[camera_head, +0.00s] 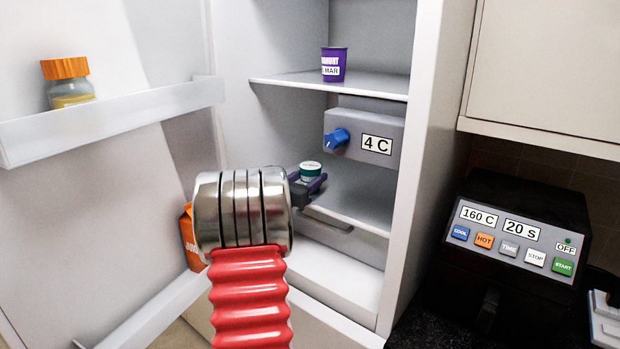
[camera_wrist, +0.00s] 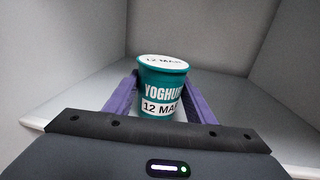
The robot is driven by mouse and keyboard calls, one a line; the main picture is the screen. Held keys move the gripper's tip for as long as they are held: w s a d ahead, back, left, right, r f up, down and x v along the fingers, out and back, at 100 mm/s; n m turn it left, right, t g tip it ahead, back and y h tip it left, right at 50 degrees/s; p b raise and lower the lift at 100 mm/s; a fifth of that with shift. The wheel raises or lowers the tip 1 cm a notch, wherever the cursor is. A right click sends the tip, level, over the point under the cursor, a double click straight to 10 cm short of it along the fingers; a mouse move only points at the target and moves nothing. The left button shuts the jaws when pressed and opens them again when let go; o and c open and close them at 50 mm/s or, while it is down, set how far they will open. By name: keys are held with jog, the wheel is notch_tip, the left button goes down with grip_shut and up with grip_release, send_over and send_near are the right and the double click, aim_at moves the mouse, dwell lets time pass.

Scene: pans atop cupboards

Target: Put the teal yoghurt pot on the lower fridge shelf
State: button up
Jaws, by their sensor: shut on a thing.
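The teal yoghurt pot (camera_wrist: 163,87) is upright between the purple fingers of my gripper (camera_wrist: 161,98), which is shut on it. Its label reads YOGHURT and 12 MA, the rest cut off. In the head view the pot (camera_head: 310,171) and my gripper (camera_head: 308,184) are inside the open fridge, at the lower fridge shelf (camera_head: 362,208). The pot is over or on this shelf; I cannot tell whether its base touches. My own arm hides part of the shelf's left side.
A purple yoghurt pot (camera_head: 333,64) stands on the upper shelf (camera_head: 376,85). The control box (camera_head: 350,133) with a blue knob hangs below it, above the lower shelf. The open door (camera_head: 90,125) holds a jar (camera_head: 68,82) and an orange carton (camera_head: 190,240). The lower shelf's right part is clear.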

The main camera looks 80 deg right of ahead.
jog(key=shift+f, duration=0.1)
jog(key=o, duration=1.2)
jog(key=shift+a, duration=0.1)
jog(key=v, duration=1.1)
jog(key=shift+a, duration=0.4)
jog(key=shift+w, duration=0.1)
